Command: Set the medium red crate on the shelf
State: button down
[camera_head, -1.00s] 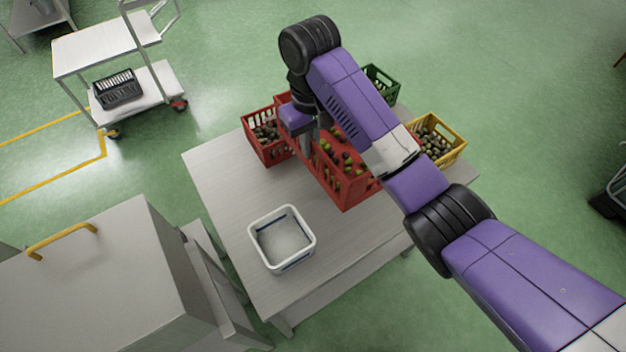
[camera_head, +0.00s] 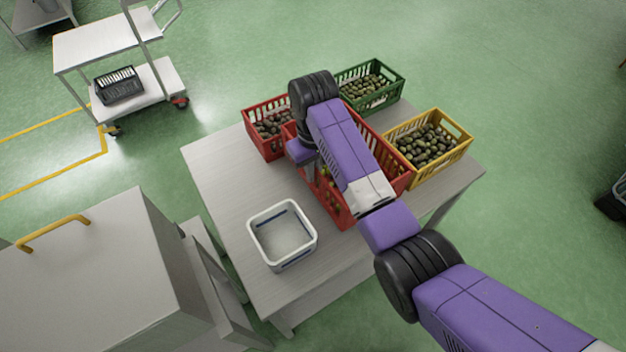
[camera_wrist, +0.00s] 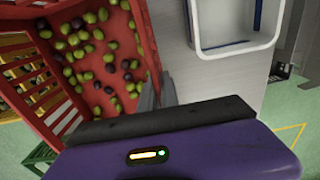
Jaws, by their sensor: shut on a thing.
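A red slatted crate (camera_head: 398,170) holding green and dark olives is at the middle of the table, partly hidden behind my arm. My gripper (camera_head: 310,165) is at its left side, with its fingers mostly hidden in the head view. In the wrist view my gripper (camera_wrist: 155,95) is shut on the near wall of this red crate (camera_wrist: 110,105), with the olives loose on its floor. I cannot tell whether the crate touches the table. No shelf is clearly identifiable; a white trolley with two decks (camera_head: 95,48) stands at the upper left.
Another red crate (camera_head: 262,140), a green crate (camera_head: 372,104) and a yellow crate (camera_head: 432,176), all with olives, stand around it. A white bin (camera_head: 256,246) is on the table (camera_head: 222,180). A grey cabinet (camera_head: 80,280) stands at lower left. A black crate (camera_head: 118,86) is on the trolley's lower deck.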

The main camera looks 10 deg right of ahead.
aim_at(313, 190)
jog(key=shift+f, duration=2.05)
jog(key=c, duration=2)
grip_release()
jog(key=shift+f, duration=0.15)
jog(key=shift+c, duration=0.2)
jog(key=o, duration=0.4)
jog(key=shift+o, duration=0.2)
